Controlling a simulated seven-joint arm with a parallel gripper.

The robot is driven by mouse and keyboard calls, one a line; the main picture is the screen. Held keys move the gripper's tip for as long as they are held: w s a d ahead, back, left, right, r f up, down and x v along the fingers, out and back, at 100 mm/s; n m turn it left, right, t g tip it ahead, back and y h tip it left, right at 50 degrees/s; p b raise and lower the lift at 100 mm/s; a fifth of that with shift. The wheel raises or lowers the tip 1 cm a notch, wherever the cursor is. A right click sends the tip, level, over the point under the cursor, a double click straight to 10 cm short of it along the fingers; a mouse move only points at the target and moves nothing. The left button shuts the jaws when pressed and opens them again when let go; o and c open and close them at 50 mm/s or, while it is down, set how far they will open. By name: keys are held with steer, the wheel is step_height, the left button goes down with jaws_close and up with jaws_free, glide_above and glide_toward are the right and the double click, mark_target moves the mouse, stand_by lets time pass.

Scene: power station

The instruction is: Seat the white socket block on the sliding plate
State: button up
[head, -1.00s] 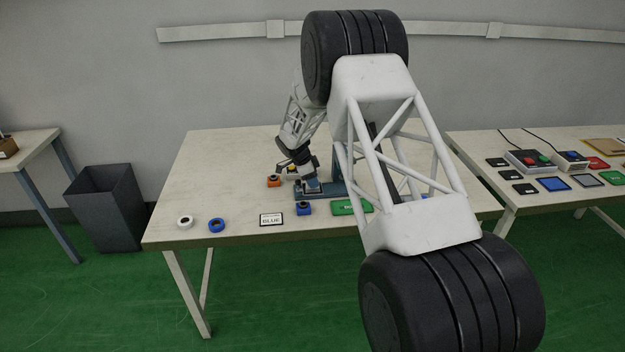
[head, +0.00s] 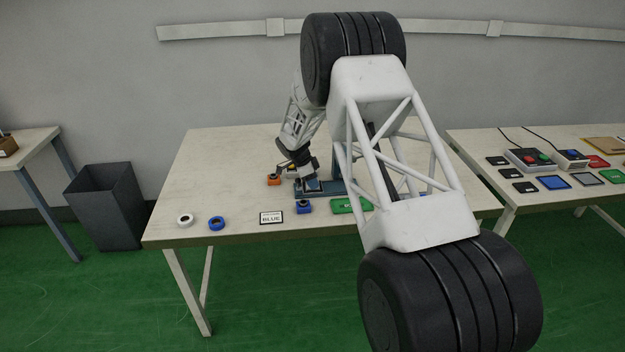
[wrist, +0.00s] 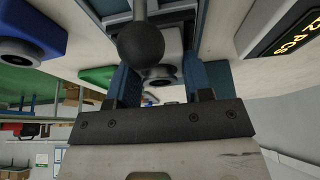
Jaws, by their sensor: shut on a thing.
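In the wrist view my gripper (wrist: 160,82) is shut on the white socket block (wrist: 172,42), which shows between its two dark blue fingers with a dark round socket. A dark ball knob (wrist: 140,44) stands in front of the block and hides part of it. In the head view my gripper (head: 309,180) is low over the blue fixture (head: 330,187) with the sliding plate. The block is too small and covered there to make out. I cannot tell whether it touches the plate.
A blue block (head: 304,207) sits in front of the fixture and an orange block (head: 274,180) to its left. The table's left rear is clear.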

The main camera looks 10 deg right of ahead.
steer(key=o, duration=1)
steer(key=v, duration=0.7)
steer(key=shift+a+r, duration=0.2)
steer(key=shift+r, duration=0.1)
